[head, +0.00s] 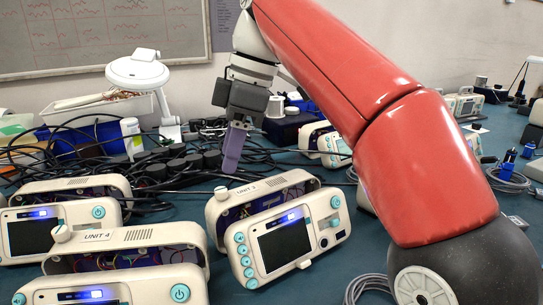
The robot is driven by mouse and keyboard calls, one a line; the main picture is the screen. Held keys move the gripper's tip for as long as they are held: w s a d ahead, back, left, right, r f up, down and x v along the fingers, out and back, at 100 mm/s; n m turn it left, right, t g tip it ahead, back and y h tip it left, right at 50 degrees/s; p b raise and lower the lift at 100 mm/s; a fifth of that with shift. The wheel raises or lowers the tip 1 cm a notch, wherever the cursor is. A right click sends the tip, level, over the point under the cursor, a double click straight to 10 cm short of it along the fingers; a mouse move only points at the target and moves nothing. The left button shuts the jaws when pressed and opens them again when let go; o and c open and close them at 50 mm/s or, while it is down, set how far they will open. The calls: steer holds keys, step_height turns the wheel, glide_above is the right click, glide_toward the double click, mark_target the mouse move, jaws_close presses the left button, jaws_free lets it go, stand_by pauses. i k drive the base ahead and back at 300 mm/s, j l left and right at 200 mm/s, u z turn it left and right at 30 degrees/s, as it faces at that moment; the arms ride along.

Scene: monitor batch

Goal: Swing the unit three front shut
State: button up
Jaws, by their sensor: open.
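Unit three (262,189), a cream monitor housing labelled "UNIT 3", stands on the table in the middle of the head view. Its front (287,238), with a dark screen, blue-green buttons and a small tab at its lower edge, stands away from the housing. Dark inner parts show in the gap, so the front is open; its hinge cannot be made out. My gripper (232,160), with purple-grey fingers pointing down, is behind and above the housing, apart from the front. It is open and seems empty; the fingers overlap in this view.
Unit four (140,236), also with its front open, stands close at the lower left. Another open monitor (68,190) is behind it. Black cables (165,165) lie tangled behind unit three. A grey cable coil (368,288) lies to its lower right. Some table between is bare.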

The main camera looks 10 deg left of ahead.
mark_target(281, 239)
steer(key=k, duration=0.95)
